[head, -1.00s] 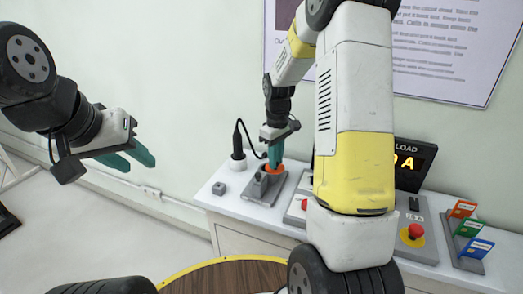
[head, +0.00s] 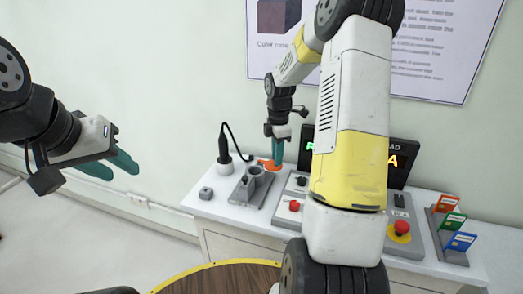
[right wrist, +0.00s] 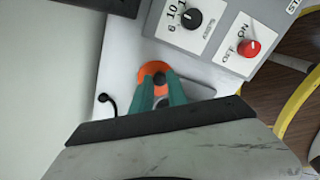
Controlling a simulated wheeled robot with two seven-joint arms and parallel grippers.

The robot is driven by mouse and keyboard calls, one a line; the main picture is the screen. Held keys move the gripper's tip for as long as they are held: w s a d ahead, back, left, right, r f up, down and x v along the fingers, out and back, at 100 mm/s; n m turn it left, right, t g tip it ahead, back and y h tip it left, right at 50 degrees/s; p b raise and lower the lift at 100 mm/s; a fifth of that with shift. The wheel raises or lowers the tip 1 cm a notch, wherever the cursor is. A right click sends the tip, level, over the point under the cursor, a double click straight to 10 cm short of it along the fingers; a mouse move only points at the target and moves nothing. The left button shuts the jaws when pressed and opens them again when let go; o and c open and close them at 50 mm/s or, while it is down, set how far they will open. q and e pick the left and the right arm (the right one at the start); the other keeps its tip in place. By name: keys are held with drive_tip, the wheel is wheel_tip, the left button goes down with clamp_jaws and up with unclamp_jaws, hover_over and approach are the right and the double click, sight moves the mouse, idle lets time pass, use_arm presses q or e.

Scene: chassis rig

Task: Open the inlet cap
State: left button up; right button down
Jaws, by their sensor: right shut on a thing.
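The inlet cap is an orange disc with a dark knob. In the head view the cap (head: 266,162) shows just behind and above the grey inlet fixture (head: 250,190), whose round collar shows below it. My right gripper (head: 278,153) points down with its teal fingers at the cap. In the right wrist view the fingers (right wrist: 160,84) are shut on the knob of the cap (right wrist: 152,70). The cap looks off the collar, but the gap under it is hard to judge. My left gripper (head: 118,168) is open and empty, left of the bench and away from it.
A black plug with a cable (head: 224,150) stands left of the fixture. Red buttons (head: 294,206), a lit display (head: 400,160) and coloured cards (head: 452,221) are to the right. My right arm hides part of the bench.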

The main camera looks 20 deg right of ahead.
drive_tip(key=n, duration=0.1)
drive_tip(key=w+d+n, duration=0.1)
drive_tip(key=n, duration=0.1)
drive_tip(key=w+n, duration=0.1)
drive_tip(key=shift+w+d+n, duration=0.1)
drive_tip(key=shift+d+n, duration=0.15)
drive_tip(key=shift+n, duration=0.05)
drive_tip(key=shift+w+d+n, duration=0.1)
drive_tip(key=shift+w+n, duration=0.35)
drive_tip(key=shift+n, duration=0.35)
drive_tip(key=shift+w+d+n, duration=0.1)
drive_tip(key=shift+w+n, duration=0.35)
drive_tip(key=shift+n, duration=0.35)
drive_tip(key=c, duration=1.3)
unclamp_jaws()
wheel_tip(320, 180, up, 8)
